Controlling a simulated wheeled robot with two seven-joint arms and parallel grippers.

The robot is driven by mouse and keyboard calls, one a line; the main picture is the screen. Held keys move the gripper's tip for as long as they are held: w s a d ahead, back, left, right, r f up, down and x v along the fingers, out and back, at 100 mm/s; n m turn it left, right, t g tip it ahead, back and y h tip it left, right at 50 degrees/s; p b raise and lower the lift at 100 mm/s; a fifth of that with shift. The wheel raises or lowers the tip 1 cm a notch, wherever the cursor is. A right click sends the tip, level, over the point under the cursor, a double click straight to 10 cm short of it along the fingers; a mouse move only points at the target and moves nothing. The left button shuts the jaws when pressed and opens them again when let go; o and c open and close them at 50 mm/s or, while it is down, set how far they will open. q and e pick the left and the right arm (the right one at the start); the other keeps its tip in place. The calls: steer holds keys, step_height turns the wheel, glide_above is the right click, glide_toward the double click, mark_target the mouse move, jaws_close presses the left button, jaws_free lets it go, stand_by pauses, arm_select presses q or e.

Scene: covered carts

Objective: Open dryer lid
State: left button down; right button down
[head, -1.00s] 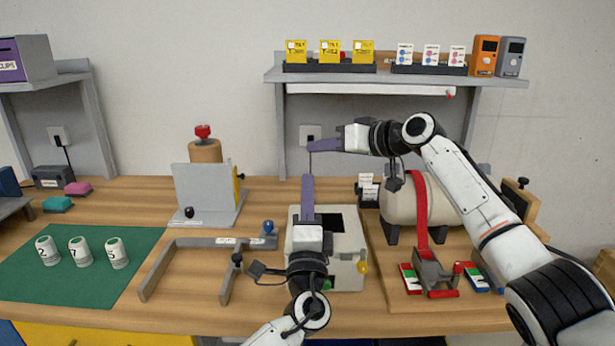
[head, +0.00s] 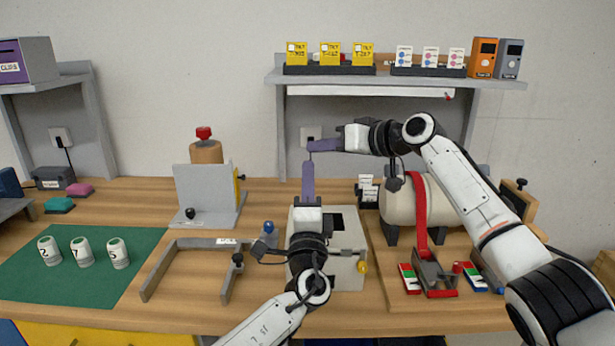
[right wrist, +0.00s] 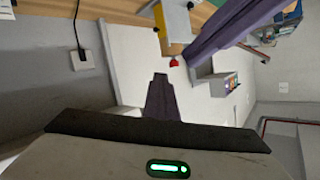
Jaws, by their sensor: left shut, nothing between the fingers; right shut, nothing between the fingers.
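I take the beige box (head: 348,270) at the middle front of the table to be the dryer. My left gripper (head: 308,162) is shut and empty, with purple fingers pointing up and away above the box's back edge. My right gripper (head: 312,145) is shut and empty, pointing left just above the left fingertips. Its fingers also show in the right wrist view (right wrist: 160,80).
A grey angled frame (head: 150,275) lies left of the box, beside a green mat (head: 60,285) with white cans. A beige cylinder with a red strap (head: 420,205) stands at the right. A grey upright plate (head: 203,190) stands behind left. A shelf (head: 400,79) hangs above.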

arm_select(q)
steer(key=shift+w+a+f, duration=0.2)
steer(key=shift+a, duration=0.1)
arm_select(e)
steer(key=c, duration=2.5)
jaws_free()
steer(key=o, duration=0.6)
steer(key=shift+o, duration=0.2)
steer(key=shift+s+d, duration=0.1)
